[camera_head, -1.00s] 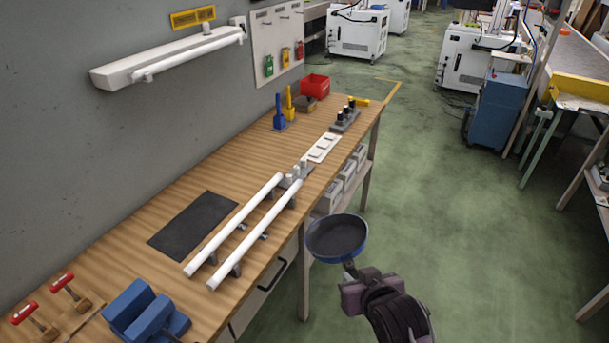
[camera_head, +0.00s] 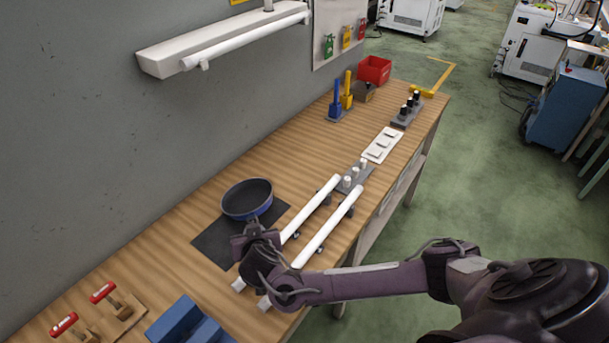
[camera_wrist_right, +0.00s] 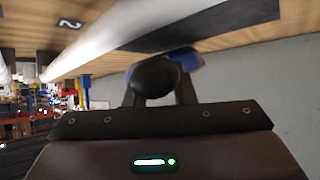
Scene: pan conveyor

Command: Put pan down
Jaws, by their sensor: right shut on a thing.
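The pan (camera_head: 247,197), dark inside with a blue outer wall, is over the black mat (camera_head: 213,243) on the wooden bench. I cannot tell whether its base touches the mat. My right gripper (camera_head: 253,232) is shut on the pan's handle, at the near side of the pan, and hides most of the handle. In the right wrist view the dark handle end (camera_wrist_right: 157,76) shows between the fingers, with a bit of blue pan behind it. The black mat also shows there (camera_wrist_right: 215,28). My left gripper is not in view.
Two white rails (camera_head: 329,226) run along the bench right of the mat, close to my right wrist. A blue vise-like block (camera_head: 185,322) and red-handled clamps (camera_head: 104,292) stand at the near left. The wall bounds the bench's left side. Bare wood lies beyond the mat.

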